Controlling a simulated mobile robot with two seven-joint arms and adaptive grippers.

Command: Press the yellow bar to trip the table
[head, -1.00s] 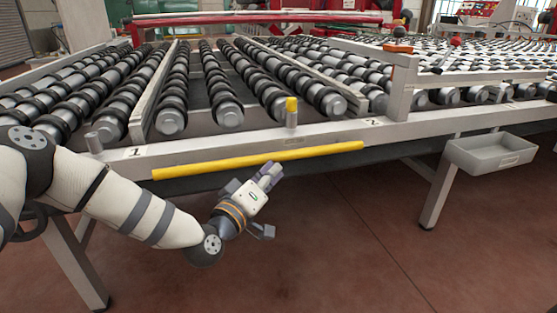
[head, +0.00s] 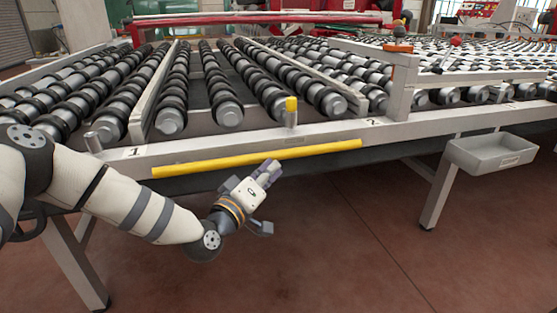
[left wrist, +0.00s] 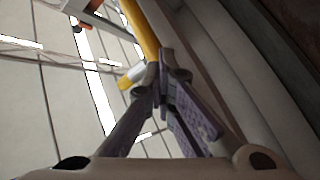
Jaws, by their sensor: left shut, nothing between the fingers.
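The yellow bar (head: 255,159) runs along the front edge of the roller table (head: 200,145), below the marks 1 and 2. My left gripper (head: 272,167) is shut and empty, its fingertips at the lower side of the bar, near its middle. In the left wrist view the closed fingertips (left wrist: 160,75) overlap the yellow bar (left wrist: 143,28); they look to be against it, but I cannot tell for certain whether they touch. My right gripper does not show.
A grey tray (head: 490,152) hangs at the table's right front. A yellow-capped post (head: 291,110) stands on the front rail above the bar. Table legs (head: 438,195) reach the red-brown floor, which is clear in front.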

